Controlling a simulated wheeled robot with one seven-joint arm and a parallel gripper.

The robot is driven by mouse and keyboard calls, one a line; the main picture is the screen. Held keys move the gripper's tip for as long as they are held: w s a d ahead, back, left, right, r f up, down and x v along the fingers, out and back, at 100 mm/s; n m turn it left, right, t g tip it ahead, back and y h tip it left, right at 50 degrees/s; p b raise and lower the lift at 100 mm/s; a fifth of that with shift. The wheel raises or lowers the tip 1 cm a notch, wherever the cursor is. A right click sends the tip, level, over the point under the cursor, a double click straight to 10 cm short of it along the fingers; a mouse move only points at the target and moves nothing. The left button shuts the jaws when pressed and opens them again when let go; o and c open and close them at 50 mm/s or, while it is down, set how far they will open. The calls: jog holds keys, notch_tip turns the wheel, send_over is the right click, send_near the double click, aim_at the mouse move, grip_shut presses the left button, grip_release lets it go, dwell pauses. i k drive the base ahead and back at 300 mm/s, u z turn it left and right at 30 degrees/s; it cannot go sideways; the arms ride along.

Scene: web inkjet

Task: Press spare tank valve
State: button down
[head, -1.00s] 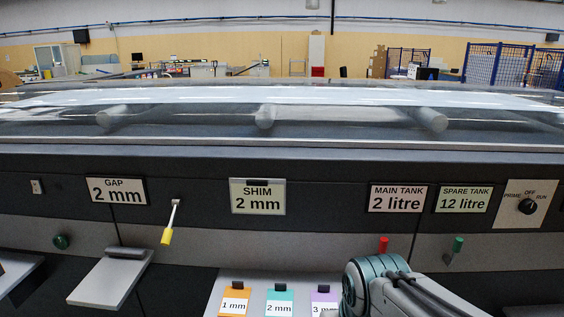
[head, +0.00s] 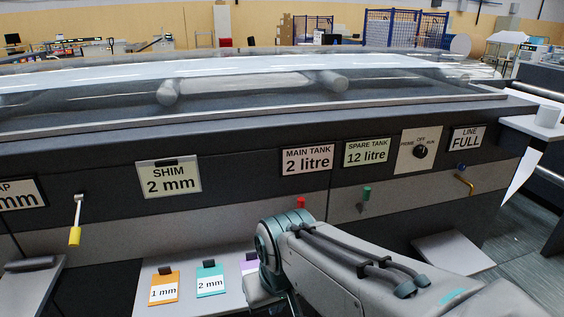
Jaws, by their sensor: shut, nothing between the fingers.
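The spare tank valve is a small green-topped knob (head: 367,192) on the grey band of the machine front, right of centre. It sits below the label SPARE TANK 12 litre (head: 366,152). A red-topped knob (head: 300,203) is to its left, under the label MAIN TANK 2 litre (head: 307,159), partly behind my arm. My arm rises from the lower right and bends down left of the green knob. My gripper is out of view. Nothing of mine is seen touching the green knob.
A rotary switch marked PRIME, OFF, RUN (head: 421,151) and a LINE FULL label (head: 466,138) are to the right, above a brass tap (head: 464,184). A shelf with numbered cards (head: 164,288) is at lower left. A yellow-handled lever (head: 75,236) hangs further left.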

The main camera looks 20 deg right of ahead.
aim_at(361, 208)
jog(key=z, duration=2.15)
jog(key=i, duration=0.55)
jog(key=u, duration=2.3)
